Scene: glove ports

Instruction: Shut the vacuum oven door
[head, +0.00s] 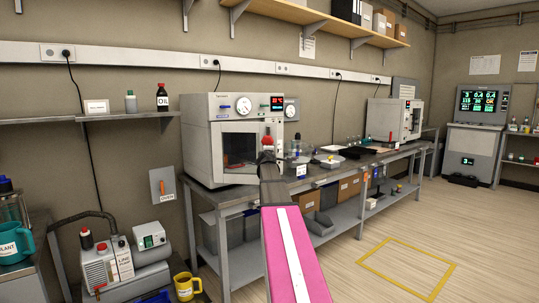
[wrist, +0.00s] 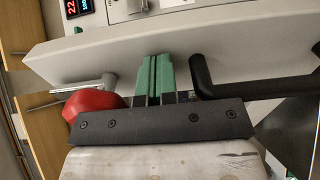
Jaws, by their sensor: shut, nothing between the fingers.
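The vacuum oven (head: 203,120) is a pale box with a round gauge and red display on the bench at left. Its windowed door (head: 215,150) is in the front; I cannot tell whether it sits flush or slightly ajar. My gripper (head: 267,154) is at the door's right side, partly hidden by my arm. In the wrist view my gripper (wrist: 157,72) is shut and empty, its green fingertips close to a pale panel (wrist: 220,55). A black bar handle (wrist: 203,78) lies just right of the fingers and a red knob (wrist: 92,104) just left. Contact is unclear.
Glassware (head: 296,148) and a black tray (head: 355,152) stand on the bench (head: 345,165) right of the oven. A second pale instrument (head: 392,118) is farther along. A pump (head: 105,266) sits low at left. Open floor (head: 400,225) lies at right.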

